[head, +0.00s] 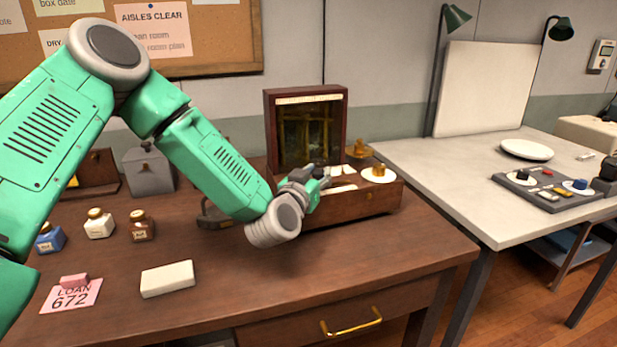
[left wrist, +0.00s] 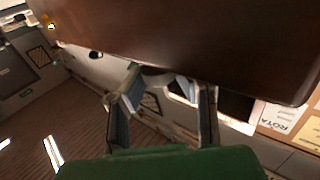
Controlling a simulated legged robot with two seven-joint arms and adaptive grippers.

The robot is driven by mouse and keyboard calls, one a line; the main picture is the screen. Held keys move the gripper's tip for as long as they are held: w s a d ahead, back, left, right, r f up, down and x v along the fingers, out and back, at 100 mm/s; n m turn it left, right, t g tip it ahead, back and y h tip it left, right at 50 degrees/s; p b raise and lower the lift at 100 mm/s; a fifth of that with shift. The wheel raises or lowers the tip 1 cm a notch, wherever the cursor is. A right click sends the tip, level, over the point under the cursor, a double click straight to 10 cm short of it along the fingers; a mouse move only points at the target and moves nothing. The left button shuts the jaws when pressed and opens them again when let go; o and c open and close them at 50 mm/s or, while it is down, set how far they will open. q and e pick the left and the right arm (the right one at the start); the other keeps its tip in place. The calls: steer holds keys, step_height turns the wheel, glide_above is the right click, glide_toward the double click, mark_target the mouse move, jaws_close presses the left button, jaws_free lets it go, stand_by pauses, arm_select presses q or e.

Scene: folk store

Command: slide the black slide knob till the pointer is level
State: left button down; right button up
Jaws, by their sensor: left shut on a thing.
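A dark wooden instrument (head: 345,215) stands on the brown desk. It has an upright glass-fronted case with brass parts inside; the pointer is too small and dim to make out. My left gripper (head: 316,178) reaches in from the left, at the front of the case over the low base. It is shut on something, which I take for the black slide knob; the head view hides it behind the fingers. In the left wrist view the two fingers (left wrist: 166,92) stand against the brown wooden edge (left wrist: 200,40), with a small dark part between their tips. My right gripper is not in view.
A brass weight on a white dish (head: 379,174) sits on the base's right end. The desk front is clear. A pale table (head: 450,175) stands at right.

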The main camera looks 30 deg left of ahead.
arm_select(q)
steer(key=shift+s+a+f, duration=0.1)
steer(key=shift+s+f, duration=0.15)
steer(key=c, duration=1.3)
jaws_free()
steer(key=shift+a, duration=0.1)
steer(key=shift+o, duration=0.5)
steer(key=shift+w, duration=0.1)
steer(key=shift+s+d+r, duration=0.1)
steer(key=shift+s+d, duration=0.1)
steer(key=shift+s, duration=0.05)
steer(key=s+d, duration=0.1)
steer(key=s, duration=1)
steer(key=shift+s+d, duration=0.15)
steer(key=shift+d, duration=0.15)
steer(key=shift+a+f, duration=0.1)
steer(key=shift+f, duration=0.1)
